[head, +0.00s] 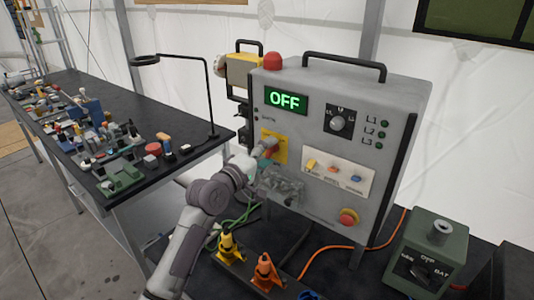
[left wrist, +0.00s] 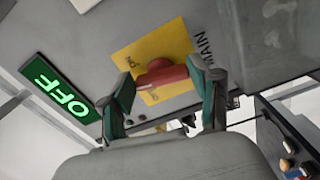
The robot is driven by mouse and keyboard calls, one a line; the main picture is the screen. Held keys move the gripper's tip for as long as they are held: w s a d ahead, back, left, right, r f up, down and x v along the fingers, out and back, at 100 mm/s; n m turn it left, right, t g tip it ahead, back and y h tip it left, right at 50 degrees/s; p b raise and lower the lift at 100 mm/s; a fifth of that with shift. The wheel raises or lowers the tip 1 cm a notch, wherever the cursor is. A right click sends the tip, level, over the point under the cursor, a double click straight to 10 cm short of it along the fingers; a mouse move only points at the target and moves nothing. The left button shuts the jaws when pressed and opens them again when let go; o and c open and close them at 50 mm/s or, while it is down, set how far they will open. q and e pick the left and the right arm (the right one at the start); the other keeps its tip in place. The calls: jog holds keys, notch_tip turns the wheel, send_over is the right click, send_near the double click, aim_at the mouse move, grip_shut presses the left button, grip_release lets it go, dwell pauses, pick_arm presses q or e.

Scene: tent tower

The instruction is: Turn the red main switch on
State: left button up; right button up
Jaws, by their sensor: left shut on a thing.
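The red main switch (left wrist: 162,75) sits on a yellow plate (left wrist: 150,45) marked MAIN on the grey control panel (head: 300,215). My left gripper (head: 268,148) reaches the panel from the left arm and hides most of the switch in the head view. In the left wrist view the green-padded fingers of my left gripper (left wrist: 163,92) stand on either side of the red handle, shut on it. The panel's green display (head: 286,100) reads OFF; it also shows in the left wrist view (left wrist: 60,98). My right gripper is in neither view.
A selector knob (head: 339,122), small toggles and a red emergency button (head: 348,216) are on the same panel. A desk lamp (head: 146,60) and a cluttered black bench (head: 70,95) stand at left. Yellow and orange plugs and a green battery box (head: 430,250) are below and right.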

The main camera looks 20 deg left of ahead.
pick_arm(q)
jog(key=m, duration=0.6)
jog(key=shift+f+m, duration=0.25)
jog(key=shift+m, duration=0.05)
dwell(0.5)
jog(key=o, duration=1.1)
jog(key=shift+o, duration=0.2)
jog(key=shift+a, duration=0.1)
jog(key=v, duration=1.2)
jog(key=shift+r, duration=0.1)
